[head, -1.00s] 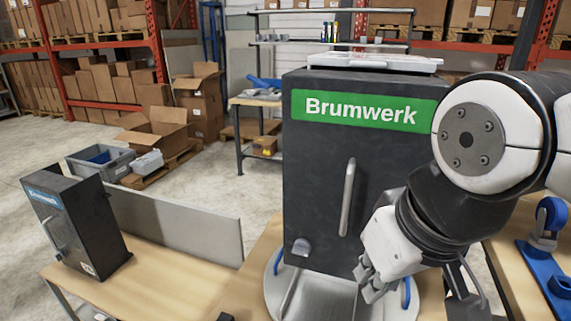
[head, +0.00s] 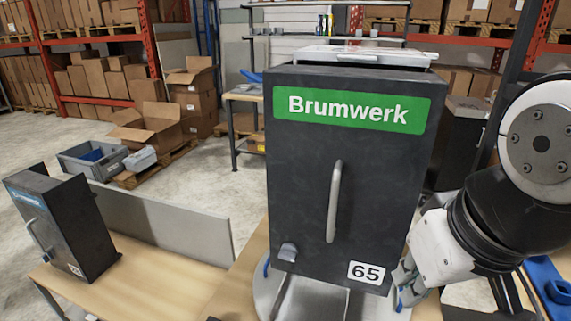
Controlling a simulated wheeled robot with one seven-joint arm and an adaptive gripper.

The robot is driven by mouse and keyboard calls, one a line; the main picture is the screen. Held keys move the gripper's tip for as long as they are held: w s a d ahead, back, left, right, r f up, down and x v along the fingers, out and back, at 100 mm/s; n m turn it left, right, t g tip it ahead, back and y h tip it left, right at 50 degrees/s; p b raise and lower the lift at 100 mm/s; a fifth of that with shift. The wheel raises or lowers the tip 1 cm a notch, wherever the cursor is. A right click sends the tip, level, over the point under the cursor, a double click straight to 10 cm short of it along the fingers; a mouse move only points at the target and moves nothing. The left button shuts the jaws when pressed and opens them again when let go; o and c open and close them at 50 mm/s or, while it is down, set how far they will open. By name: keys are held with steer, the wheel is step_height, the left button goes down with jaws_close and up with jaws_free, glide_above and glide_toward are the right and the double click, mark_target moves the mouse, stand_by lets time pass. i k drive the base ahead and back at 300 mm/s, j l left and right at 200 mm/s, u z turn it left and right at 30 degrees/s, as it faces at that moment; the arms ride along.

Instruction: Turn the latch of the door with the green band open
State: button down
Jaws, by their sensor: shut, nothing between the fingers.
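The dark door (head: 385,175) with the green band (head: 350,109) reading "Brumwerk" stands in the middle of the head view and looks shut. It has a grey vertical bar handle (head: 334,202) at its middle. A small grey latch knob (head: 288,252) sits at its lower left. A white label with "65" is at its lower right. My gripper (head: 407,288) is low at the right, beside the door's lower right corner and well apart from the latch. Its fingers are shut and partly cut off from clear view; nothing shows between them.
A smaller dark box with a blue band (head: 62,222) stands on the wooden table (head: 140,285) at left. A low grey panel (head: 170,222) runs between it and the green-band unit. A blue object (head: 548,290) lies at far right. Space before the door is clear.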

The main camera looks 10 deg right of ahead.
mark_target(288, 252)
steer(key=k+u, duration=0.3)
steer(key=k, duration=0.7)
